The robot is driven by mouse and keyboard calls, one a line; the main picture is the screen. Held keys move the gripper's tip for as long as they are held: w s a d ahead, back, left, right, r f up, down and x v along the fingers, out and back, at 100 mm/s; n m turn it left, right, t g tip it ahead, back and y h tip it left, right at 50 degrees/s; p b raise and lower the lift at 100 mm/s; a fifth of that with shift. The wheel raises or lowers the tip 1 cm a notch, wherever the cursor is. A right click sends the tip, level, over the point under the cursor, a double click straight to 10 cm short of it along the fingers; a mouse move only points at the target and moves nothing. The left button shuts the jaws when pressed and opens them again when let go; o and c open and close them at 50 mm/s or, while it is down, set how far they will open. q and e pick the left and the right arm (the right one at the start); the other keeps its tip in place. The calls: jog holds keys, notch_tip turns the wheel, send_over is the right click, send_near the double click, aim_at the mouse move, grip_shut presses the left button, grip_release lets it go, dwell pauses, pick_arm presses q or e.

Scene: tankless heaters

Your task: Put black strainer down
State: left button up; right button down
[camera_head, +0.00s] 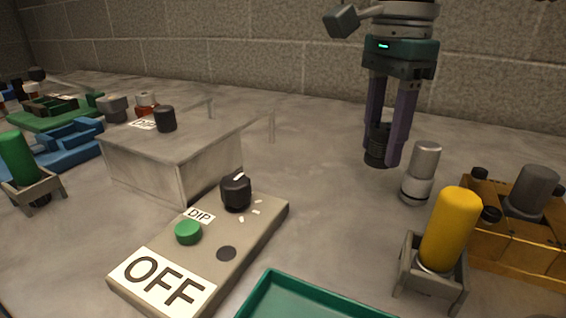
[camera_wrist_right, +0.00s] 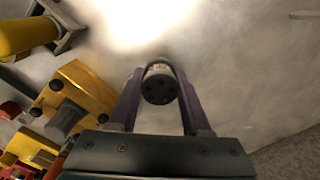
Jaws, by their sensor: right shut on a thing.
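The black strainer (camera_head: 377,146) is a small dark ribbed cylinder between the fingers of my right gripper (camera_head: 384,150) in the head view. It looks upright, at or just above the grey tabletop; I cannot tell whether it touches. In the right wrist view, the strainer (camera_wrist_right: 160,84) shows its dark round end with holes, held between the two purple fingertips (camera_wrist_right: 160,88). The right gripper is shut on it. My left gripper is not in view.
A silver cylinder (camera_head: 421,172) stands just right of the strainer. A yellow cylinder (camera_head: 449,230) in a grey holder and an orange block (camera_head: 520,225) are further right. A control box marked OFF (camera_head: 200,253) and a green tray (camera_head: 300,296) are in front.

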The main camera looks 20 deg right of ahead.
aim_at(378, 167)
notch_tip(378, 167, down, 4)
jog(key=b, duration=0.4)
jog(key=shift+f, duration=0.25)
jog(key=shift+r, duration=0.15)
jog(key=c, duration=0.8)
grip_release()
jog(key=shift+f, duration=0.2)
jog(key=o, duration=0.4)
jog(key=shift+o, duration=0.2)
jog(key=shift+r, duration=0.1)
